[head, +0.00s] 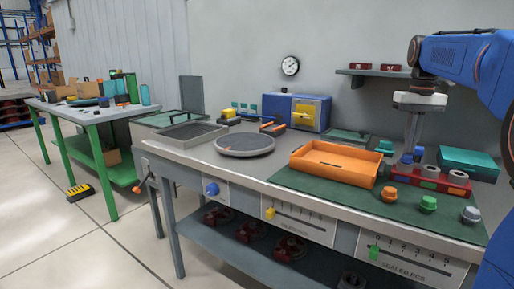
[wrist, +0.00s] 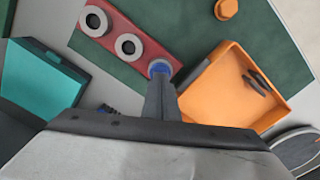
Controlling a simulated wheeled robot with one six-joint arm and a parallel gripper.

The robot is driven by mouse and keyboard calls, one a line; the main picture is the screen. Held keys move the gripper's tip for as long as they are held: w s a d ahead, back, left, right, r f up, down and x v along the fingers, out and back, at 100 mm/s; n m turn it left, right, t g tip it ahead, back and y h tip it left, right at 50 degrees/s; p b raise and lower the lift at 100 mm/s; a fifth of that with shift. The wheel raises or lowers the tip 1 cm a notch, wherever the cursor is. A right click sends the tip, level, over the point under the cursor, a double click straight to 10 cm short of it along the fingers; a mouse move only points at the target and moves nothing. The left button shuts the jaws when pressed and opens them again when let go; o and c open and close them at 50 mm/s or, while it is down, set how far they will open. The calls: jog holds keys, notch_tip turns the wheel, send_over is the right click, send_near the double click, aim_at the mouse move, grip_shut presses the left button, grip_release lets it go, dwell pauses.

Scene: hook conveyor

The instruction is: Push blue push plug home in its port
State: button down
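The red port block (head: 458,190) lies on the green mat at the right of the bench; it also shows in the wrist view (wrist: 143,58). Two grey ring ports (wrist: 96,22) show on it. The blue push plug (head: 404,169) is at the block's left end, upright; it also shows in the wrist view (wrist: 160,66). My gripper (head: 408,153) points down directly over the plug. In the wrist view its fingers (wrist: 160,82) look closed together, with their tips at the plug's top. Contact and how deep the plug sits are hidden by the fingers.
An orange tray (head: 335,165) stands just left of the block. Orange (head: 389,194), green (head: 428,204) and grey (head: 471,215) knobs stand in front. A teal box (head: 470,162) is behind on the right. A shelf (head: 375,73) hangs on the wall behind.

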jog(key=shift+f, duration=0.6)
dwell(0.3)
jog(key=shift+r, duration=0.1)
jog(key=shift+r, duration=3.45)
